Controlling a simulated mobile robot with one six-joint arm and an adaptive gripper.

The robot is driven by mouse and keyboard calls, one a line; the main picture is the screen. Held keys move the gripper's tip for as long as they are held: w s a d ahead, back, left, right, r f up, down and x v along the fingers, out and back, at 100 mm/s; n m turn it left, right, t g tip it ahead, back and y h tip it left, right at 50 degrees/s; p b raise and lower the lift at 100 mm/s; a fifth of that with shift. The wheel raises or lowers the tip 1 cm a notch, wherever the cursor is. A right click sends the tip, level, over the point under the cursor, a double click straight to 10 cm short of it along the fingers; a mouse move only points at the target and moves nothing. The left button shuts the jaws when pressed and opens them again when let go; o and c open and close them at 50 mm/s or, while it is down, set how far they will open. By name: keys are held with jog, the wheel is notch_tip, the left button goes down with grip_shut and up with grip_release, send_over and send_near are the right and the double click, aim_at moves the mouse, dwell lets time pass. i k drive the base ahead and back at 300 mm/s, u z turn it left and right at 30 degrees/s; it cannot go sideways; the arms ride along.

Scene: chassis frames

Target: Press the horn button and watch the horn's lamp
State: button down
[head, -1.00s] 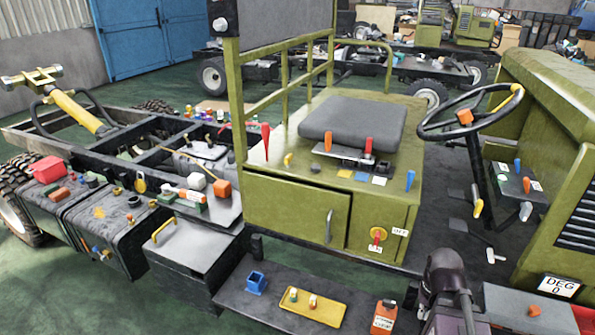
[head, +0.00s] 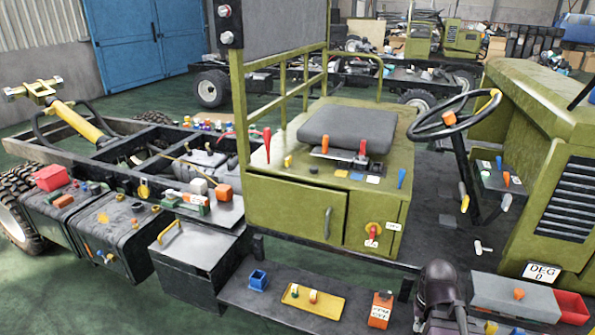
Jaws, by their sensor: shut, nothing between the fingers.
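An orange block (head: 449,118) sits at the hub of the black steering wheel (head: 421,131) at right; it may be the horn button, but no label on it can be read. Two round pale fittings are on the dark post beside the grey panel at the top: an upper one (head: 225,11) and a lower one (head: 227,37). I cannot tell whether either is the horn's lamp or is lit. A dark link of my arm rises at the bottom right, well below the wheel. My gripper's fingers do not show.
The olive seat box (head: 290,211) carries a grey seat (head: 346,133) and several levers. A step (head: 232,290) in front holds a blue cup (head: 258,280), a yellow tray (head: 292,304) and an orange box (head: 381,309). A grey box (head: 513,296) stands right of my arm.

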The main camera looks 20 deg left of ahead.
aim_at(314, 169)
jog(key=z, duration=0.15)
jog(key=i, duration=0.9)
jog(key=u, duration=0.05)
